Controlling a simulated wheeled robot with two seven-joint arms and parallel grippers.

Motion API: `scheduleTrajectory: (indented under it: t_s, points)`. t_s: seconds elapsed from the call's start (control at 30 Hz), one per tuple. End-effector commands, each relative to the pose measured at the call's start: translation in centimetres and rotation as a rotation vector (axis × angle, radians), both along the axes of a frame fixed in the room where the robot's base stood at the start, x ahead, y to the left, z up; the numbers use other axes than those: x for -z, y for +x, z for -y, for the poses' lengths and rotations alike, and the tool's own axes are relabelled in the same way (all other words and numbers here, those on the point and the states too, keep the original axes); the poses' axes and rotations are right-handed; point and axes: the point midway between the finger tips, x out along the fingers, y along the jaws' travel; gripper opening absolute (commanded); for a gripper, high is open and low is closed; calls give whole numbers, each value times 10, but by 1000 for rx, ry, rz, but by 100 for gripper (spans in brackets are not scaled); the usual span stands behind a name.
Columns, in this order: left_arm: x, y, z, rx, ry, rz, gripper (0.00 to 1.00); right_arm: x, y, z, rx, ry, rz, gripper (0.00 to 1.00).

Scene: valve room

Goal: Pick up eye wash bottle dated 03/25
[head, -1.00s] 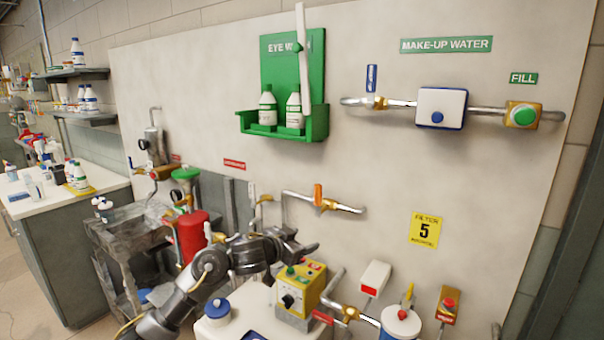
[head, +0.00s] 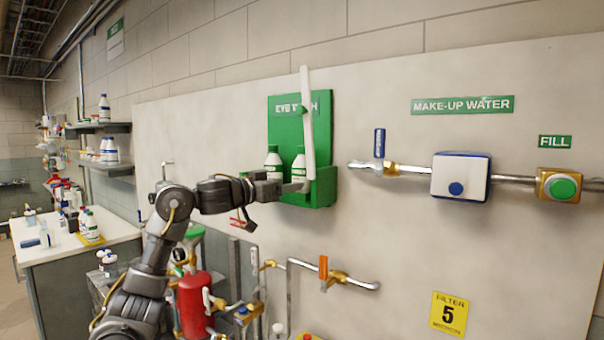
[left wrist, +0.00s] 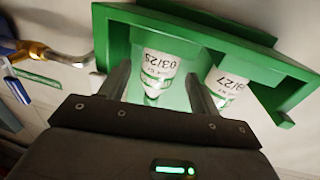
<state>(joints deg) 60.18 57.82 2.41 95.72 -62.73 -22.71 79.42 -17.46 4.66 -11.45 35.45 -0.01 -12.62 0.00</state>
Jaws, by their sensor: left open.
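The green eye wash holder (head: 322,190) on the wall panel holds two white bottles with green caps. The bottle dated 03/25 (left wrist: 160,66) shows in the left wrist view, where things look upside down; it is the right-hand bottle (head: 298,163) in the head view. The bottle dated 03/27 (left wrist: 228,84) stands beside it and is the left-hand one (head: 273,160) in the head view. My left gripper (head: 300,187) is open and empty in front of the holder. In the wrist view its fingers (left wrist: 157,88) appear either side of the 03/25 bottle; contact cannot be told.
A white upright bar (head: 307,120) stands in front of the holder's right part, close to my gripper. A blue-handled valve (head: 379,145) and pipe are to the right. A red cylinder (head: 194,305) and an orange-handled valve (head: 323,268) are below. The panel between is bare.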

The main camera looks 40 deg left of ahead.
Motion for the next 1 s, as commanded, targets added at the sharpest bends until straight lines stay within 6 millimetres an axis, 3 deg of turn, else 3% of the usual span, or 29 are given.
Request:
scheduleTrajectory:
  t_s: [0.1, 0.37, 0.7, 1.0]
  points:
    - [-1, 14, 2, 0, -2, -1, 63, -7, 0, 0, 0, 0, 0, 36]
    - [-1, 23, 3, -1, 0, -1, 63, -11, 5, 0, 0, 0, 5, 36]
    - [0, 67, 7, 0, 0, -1, 63, -37, 5, 0, 0, 0, 6, 36]
    - [2, 72, 7, -1, 2, 0, 63, -37, 5, -1, 0, 1, 7, 36]
